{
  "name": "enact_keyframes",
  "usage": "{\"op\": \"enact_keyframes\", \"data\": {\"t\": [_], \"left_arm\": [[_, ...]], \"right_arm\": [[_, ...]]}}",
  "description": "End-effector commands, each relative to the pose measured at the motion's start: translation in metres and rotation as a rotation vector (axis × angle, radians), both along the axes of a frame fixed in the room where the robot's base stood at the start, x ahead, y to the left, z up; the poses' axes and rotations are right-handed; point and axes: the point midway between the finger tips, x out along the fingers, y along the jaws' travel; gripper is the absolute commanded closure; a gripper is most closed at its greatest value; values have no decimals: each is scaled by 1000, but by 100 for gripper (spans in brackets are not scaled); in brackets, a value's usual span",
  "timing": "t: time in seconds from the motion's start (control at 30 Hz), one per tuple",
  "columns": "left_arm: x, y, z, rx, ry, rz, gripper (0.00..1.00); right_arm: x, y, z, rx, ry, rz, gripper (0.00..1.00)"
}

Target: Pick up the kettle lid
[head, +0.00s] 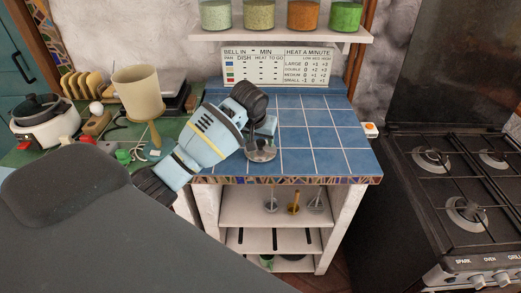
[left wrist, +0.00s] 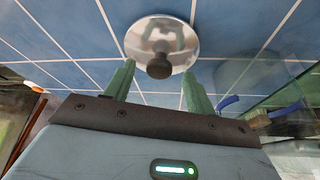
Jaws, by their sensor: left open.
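The kettle lid is a round shiny metal disc with a dark knob. In the head view the lid (head: 261,155) lies on the blue tiled counter (head: 310,135) near its front edge. In the left wrist view the lid (left wrist: 145,30) lies flat on the tiles, its dark knob towards me. My left gripper (head: 263,139) is just above the lid in the head view. In the left wrist view the left gripper (left wrist: 157,75) is open and empty, its two green fingers apart, with the knob beyond and between their tips. My right gripper is not in view.
A stove (head: 460,190) stands to the right. A beige lamp (head: 140,95), a white cooker (head: 47,125) and small items crowd the green counter at left. A shelf of jars (head: 280,36) hangs above. The blue tiles right of the lid are clear.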

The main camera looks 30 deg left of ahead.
Motion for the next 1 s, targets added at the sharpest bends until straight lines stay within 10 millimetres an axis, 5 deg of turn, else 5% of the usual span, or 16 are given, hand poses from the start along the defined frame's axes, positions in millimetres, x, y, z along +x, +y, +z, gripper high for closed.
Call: {"op": "enact_keyframes", "data": {"t": [0.4,0.77,1.0], "left_arm": [[6,1,-13,0,-2,0,46],[6,1,-13,-1,-2,-1,93],[6,1,-12,-1,-3,-1,95]], "right_arm": [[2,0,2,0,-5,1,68],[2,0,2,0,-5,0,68],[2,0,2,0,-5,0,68]]}}
